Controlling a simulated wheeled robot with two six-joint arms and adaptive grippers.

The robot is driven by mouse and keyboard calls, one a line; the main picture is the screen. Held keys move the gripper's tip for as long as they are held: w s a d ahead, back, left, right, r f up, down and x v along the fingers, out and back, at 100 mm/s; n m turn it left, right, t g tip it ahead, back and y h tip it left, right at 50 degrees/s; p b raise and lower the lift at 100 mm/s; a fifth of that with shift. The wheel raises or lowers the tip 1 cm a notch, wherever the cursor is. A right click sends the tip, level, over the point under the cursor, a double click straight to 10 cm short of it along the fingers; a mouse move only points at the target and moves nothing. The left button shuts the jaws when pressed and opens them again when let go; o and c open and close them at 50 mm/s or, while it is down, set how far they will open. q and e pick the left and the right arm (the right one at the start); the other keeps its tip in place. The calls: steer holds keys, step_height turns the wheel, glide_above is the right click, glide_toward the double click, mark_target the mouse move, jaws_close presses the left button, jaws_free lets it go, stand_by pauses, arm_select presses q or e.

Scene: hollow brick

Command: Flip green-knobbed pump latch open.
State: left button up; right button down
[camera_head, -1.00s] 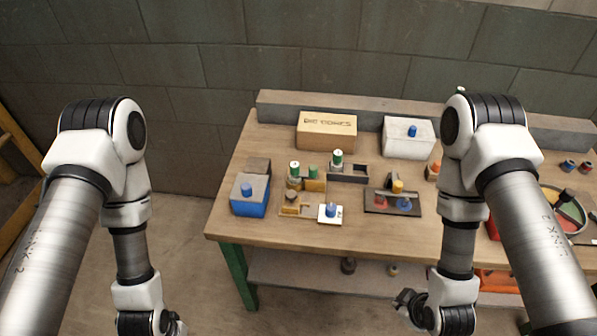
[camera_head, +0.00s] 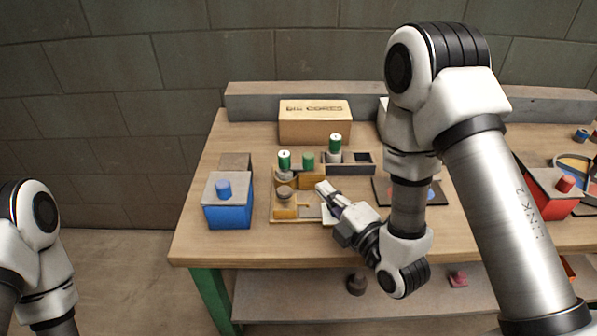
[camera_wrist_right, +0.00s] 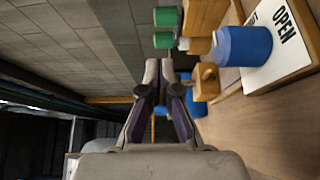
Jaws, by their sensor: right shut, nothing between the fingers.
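Several green knobs or caps stand together on the bench: one on the left (camera_head: 284,160), one on a yellow-brown block (camera_head: 308,160), and one farther back (camera_head: 335,143). I cannot tell which belongs to the pump latch. In the right wrist view, two green knobs (camera_wrist_right: 164,40) show above the fingertips. My right gripper (camera_head: 323,188) is shut and empty, just in front of and right of the yellow-brown block, apart from the green knobs. Its closed fingertips also show in the right wrist view (camera_wrist_right: 159,66). My left arm shows at the lower left, its gripper out of frame.
A white card marked OPEN (camera_wrist_right: 290,42) bears a blue knob (camera_wrist_right: 243,46) close beside my right gripper. A blue box (camera_head: 228,212) stands left, a wooden box (camera_head: 314,122) behind, a dark tray (camera_head: 362,162) right of the knobs. Bare bench top lies along the front edge.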

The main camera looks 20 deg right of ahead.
steer(key=b+x, duration=0.1)
steer(key=b, duration=0.1)
steer(key=b+x, duration=0.2)
steer(key=shift+f, duration=0.35)
steer(key=shift+w+a+r+p, duration=0.15)
steer(key=shift+w+r+p, duration=0.1)
steer(key=shift+w, duration=0.2)
steer(key=shift+w+a+r+p, duration=0.15)
steer(key=shift+w+p, duration=0.1)
steer(key=shift+w, duration=0.25)
steer(key=x, duration=0.4)
steer(key=shift+w, duration=0.1)
steer(key=shift+w+f, duration=0.1)
steer(key=shift+w, duration=0.3)
